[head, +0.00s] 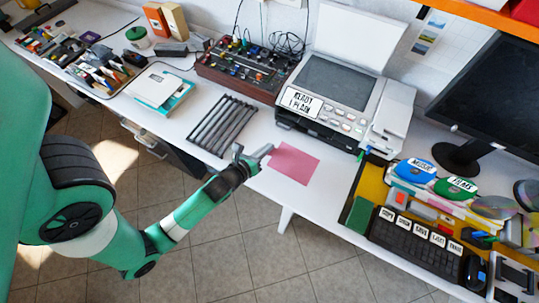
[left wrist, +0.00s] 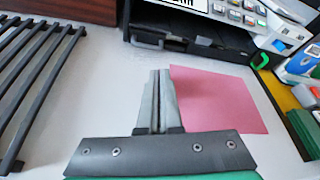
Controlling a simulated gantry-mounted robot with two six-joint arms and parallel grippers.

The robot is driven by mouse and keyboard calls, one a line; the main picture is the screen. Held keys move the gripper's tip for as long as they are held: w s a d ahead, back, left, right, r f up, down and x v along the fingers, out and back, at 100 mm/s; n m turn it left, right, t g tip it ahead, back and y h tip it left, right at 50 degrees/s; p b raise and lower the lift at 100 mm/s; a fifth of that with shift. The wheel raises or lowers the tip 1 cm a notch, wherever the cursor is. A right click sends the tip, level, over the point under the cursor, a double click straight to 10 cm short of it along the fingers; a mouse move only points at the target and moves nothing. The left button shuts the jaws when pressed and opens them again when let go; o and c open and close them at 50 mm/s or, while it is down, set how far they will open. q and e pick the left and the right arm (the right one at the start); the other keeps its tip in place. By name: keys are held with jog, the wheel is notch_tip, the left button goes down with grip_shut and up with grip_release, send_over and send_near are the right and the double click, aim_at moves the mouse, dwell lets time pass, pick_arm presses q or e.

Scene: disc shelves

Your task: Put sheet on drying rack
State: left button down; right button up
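A pink sheet (head: 294,163) looks flat on or just above the white table, in front of the printer. It also shows in the left wrist view (left wrist: 222,100), right of my fingers. The drying rack (head: 222,124), a frame of dark parallel bars, lies left of the sheet with bare bars. It shows at the left of the wrist view (left wrist: 32,82). My left gripper (head: 270,148) is at the sheet's left edge, near its far corner. Its fingers (left wrist: 160,74) look close together. I cannot tell whether the sheet's edge is between them. My right gripper is not in view.
A printer (head: 345,95) with a raised lid stands behind the sheet. A mixer-like box (head: 245,68) with knobs is behind the rack. A yellow mat with a keyboard (head: 415,240) and discs lies to the right. White table between rack and sheet is clear.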

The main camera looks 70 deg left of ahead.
pick_arm(q)
jog(key=shift+w+a+f, duration=0.2)
jog(key=shift+w+f, duration=0.2)
jog(key=shift+f, duration=0.15)
jog(key=f+b, duration=0.3)
jog(key=f, duration=0.1)
jog(key=shift+w+a+b, duration=0.2)
jog(key=shift+b, duration=0.15)
jog(key=shift+r, duration=0.25)
jog(key=c, duration=1.1)
grip_release()
